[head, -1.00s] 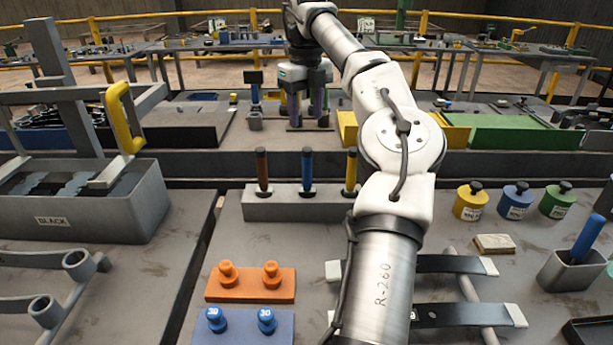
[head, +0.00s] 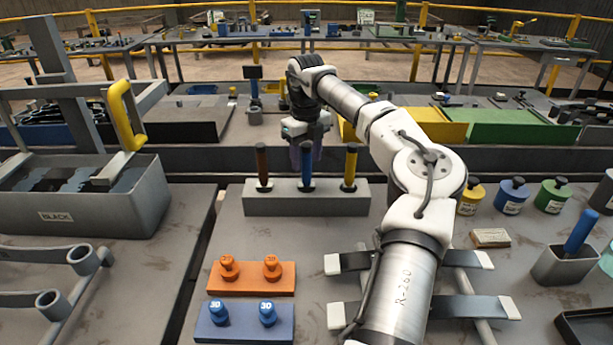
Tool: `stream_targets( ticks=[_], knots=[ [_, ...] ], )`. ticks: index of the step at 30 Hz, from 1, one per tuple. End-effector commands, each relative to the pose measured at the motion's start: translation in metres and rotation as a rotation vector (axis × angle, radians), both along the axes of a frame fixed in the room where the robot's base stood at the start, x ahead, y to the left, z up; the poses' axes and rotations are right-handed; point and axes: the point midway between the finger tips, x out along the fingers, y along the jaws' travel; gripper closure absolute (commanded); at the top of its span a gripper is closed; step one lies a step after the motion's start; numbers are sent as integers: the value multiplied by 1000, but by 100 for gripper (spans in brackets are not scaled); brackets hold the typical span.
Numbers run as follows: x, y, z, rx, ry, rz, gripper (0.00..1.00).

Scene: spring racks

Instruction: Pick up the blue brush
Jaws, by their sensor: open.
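A grey block (head: 270,203) holds three upright handles in a row. The middle one is the blue brush (head: 307,170); only its blue handle shows, and its lower end is hidden in the block. A brown-handled one (head: 262,166) stands to its left and a yellow-handled one (head: 350,167) to its right. My gripper (head: 306,155) points down and is open. In the picture its fingers lie around the upper part of the blue handle; I cannot tell whether they are level with it in depth or behind it.
Another blue handle (head: 580,232) stands in a grey cup at the right. Yellow, blue and green weights (head: 512,195) sit at the back right. Orange (head: 252,284) and blue (head: 245,327) bases with knobs are in front of the block. A grey bin (head: 90,215) is at left.

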Motion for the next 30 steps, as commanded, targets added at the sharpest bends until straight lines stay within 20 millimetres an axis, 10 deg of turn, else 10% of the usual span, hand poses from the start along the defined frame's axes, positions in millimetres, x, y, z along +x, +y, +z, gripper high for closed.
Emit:
stream_targets(
  ticks=[8, 18, 30],
  knots=[
    [0, 0, -5, 0, -1, 0, 53],
    [0, 0, -5, 0, -1, 0, 98],
    [0, 0, 2, 0, -3, -1, 99]
  ],
)
